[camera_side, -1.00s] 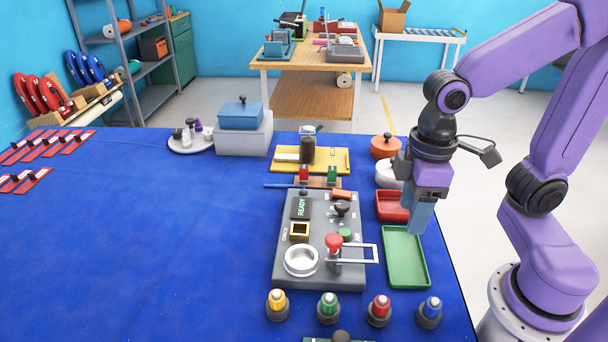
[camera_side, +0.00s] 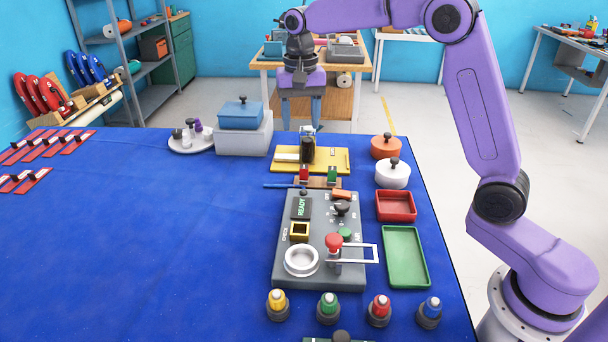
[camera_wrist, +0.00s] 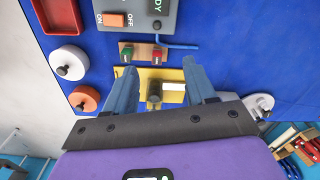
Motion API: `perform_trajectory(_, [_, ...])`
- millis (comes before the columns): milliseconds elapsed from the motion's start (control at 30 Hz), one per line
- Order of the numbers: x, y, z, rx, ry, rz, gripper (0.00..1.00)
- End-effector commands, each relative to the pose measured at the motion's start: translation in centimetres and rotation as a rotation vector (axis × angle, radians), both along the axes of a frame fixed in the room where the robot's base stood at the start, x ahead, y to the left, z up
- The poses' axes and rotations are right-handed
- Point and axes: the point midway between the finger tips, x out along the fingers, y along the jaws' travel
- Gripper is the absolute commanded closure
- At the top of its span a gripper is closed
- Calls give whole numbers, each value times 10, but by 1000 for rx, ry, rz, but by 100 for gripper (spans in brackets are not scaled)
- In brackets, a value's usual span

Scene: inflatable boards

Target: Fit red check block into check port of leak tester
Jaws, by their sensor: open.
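The red check block (camera_side: 303,174) stands upright beside a green block (camera_side: 331,175) on a small wooden rack (camera_side: 318,184) behind the leak tester. It also shows in the wrist view (camera_wrist: 157,57). The grey leak tester (camera_side: 316,262) has a READY display and a square, yellow-framed check port (camera_side: 299,231), whose opening looks dark and empty. My gripper (camera_side: 301,120) points down, open and empty, above the table's far end, beyond the rack. In the wrist view, the red block lies ahead of the space between my fingertips (camera_wrist: 160,70).
A blue cord lies beside the rack. Red (camera_side: 396,206) and green (camera_side: 405,258) trays and orange and white lidded pots are at right. The blue tabletop at left is largely clear.

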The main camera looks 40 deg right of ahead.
Motion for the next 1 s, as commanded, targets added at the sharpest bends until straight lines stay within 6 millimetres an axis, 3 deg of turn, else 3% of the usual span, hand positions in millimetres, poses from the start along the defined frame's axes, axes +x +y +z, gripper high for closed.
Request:
perform_trajectory(200, [34,-30,-2,-1,3,-208,45])
perform_trajectory(467, [43,-41,-12,-2,8,-274,45])
perform_trajectory(1000, [42,-41,-108,-2,8,-271,45])
